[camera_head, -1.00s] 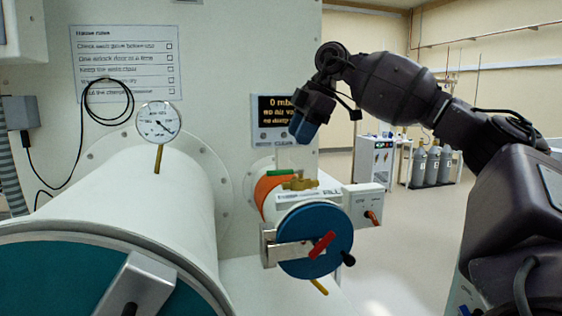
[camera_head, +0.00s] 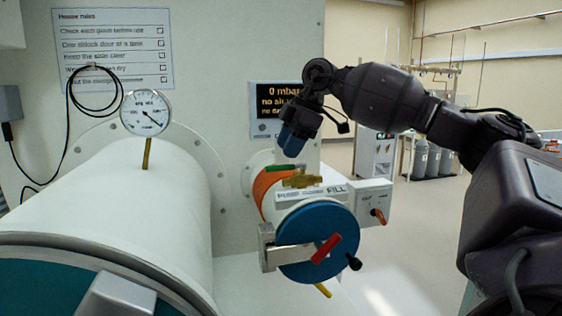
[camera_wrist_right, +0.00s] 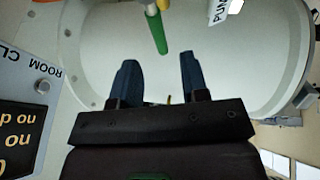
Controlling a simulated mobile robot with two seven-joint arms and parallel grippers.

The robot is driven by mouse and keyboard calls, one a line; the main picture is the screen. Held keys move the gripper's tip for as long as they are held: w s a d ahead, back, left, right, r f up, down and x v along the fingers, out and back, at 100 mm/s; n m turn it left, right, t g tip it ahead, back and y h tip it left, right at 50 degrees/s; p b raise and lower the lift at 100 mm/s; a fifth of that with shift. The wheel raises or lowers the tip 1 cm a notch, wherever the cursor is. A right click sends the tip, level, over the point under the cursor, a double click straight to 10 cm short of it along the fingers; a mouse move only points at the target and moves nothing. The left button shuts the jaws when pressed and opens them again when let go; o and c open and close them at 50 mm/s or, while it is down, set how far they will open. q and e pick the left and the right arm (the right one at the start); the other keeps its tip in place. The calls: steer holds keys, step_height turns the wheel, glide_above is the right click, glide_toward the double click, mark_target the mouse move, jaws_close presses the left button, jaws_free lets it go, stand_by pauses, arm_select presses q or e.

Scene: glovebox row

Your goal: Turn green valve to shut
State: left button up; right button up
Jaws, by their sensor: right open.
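The green valve is a small green lever handle (camera_head: 283,168) on a brass body (camera_head: 301,180), on top of the small white cylinder with the blue round door (camera_head: 317,244). In the right wrist view the green handle (camera_wrist_right: 159,32) shows at the top centre, ahead of the fingertips and not between them. My right gripper (camera_head: 292,142) is above the valve, blue fingers pointing down, apart from the handle. In the right wrist view its two blue fingers (camera_wrist_right: 160,70) are spread with nothing between them. My left gripper is not in view.
A dial gauge (camera_head: 146,113) stands on the large white cylinder (camera_head: 135,195) at left. A display panel (camera_head: 275,107) is on the wall behind my right gripper. A box with an orange handle (camera_head: 378,215) sits right of the blue door. Gas bottles (camera_head: 428,160) stand far back.

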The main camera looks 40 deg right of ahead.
mark_target(281, 166)
steer(key=shift+x, duration=2.2)
jaws_close()
